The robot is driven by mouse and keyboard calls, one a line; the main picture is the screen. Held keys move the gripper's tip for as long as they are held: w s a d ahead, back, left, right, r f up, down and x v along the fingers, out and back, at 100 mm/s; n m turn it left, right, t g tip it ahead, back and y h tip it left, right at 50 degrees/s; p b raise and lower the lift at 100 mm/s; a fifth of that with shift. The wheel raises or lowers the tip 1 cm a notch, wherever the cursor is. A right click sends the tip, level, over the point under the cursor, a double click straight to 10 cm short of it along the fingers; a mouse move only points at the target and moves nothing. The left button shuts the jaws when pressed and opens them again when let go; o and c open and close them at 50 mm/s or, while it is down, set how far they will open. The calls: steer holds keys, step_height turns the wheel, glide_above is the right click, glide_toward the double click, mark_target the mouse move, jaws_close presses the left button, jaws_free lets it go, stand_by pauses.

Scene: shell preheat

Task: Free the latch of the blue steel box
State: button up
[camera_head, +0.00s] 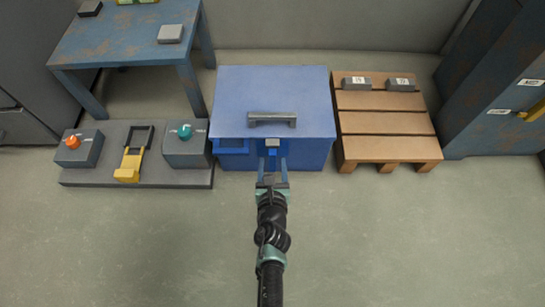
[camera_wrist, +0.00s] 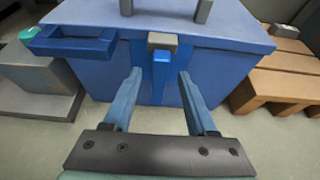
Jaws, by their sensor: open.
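The blue steel box (camera_head: 230,92) stands on the floor in the middle of the head view, with its lid down and a dark grey handle (camera_head: 272,119) on top. Its latch (camera_head: 272,143), a grey block over a bright blue tab, is at the middle of the front edge. In the wrist view the latch (camera_wrist: 162,45) shows upright on the front face below the lid edge. My gripper (camera_head: 272,172) is in front of the box. In the wrist view its two fingers (camera_wrist: 158,88) are apart, one on each side below the latch, with nothing between them.
A blue tray-like holder (camera_wrist: 72,42) juts from the box front, left of the latch. A grey base (camera_head: 110,182) with a yellow lever (camera_head: 130,160) and two knob boxes lies left. A wooden pallet (camera_head: 385,122) with two grey blocks stands right. The front floor is clear.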

mark_target(272, 159)
steer(key=shift+b+x, duration=0.5)
steer(key=shift+x, duration=1.55)
jaws_close()
